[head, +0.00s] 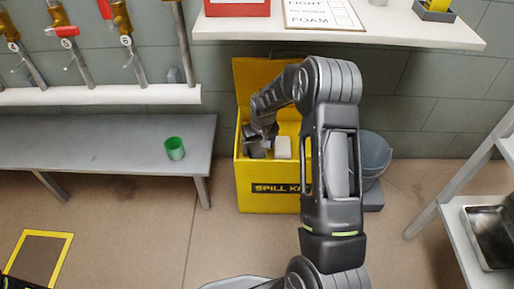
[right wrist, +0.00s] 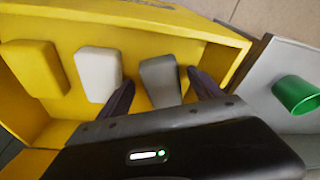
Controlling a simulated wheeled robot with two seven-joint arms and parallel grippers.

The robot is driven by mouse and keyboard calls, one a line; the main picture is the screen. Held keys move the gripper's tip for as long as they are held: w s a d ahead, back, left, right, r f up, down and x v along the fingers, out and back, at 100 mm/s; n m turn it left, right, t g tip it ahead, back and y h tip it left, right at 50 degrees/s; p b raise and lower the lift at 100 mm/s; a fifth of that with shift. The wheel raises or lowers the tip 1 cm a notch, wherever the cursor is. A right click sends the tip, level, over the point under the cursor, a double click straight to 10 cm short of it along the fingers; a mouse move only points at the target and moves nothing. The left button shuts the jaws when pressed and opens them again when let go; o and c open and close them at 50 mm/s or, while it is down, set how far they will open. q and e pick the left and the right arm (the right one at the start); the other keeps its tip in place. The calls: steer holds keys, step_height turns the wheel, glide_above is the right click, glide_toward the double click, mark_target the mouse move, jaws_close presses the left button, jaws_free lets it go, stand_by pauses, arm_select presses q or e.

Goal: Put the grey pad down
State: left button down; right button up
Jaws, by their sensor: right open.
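The grey pad (right wrist: 160,80) is inside the yellow spill kit box (right wrist: 135,18), beside the white pad (right wrist: 98,74). My right gripper (right wrist: 163,93) is open, with one dark finger on each side of the grey pad. I cannot tell whether a finger touches it. In the head view my right gripper (head: 258,143) reaches down into the box (head: 262,203), left of the white pad (head: 283,148). There the arm and gripper hide much of the box's inside.
A yellow pad (right wrist: 35,68) is in the box beyond the white pad. A grey bench (head: 100,145) with a green cup (head: 174,148) stands to the left. A grey bucket (head: 374,155) is right of the box. A white shelf (head: 400,30) is above it.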

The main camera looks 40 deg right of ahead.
steer(key=p+v, duration=0.3)
steer(key=v, duration=0.6)
steer(key=shift+r, duration=0.4)
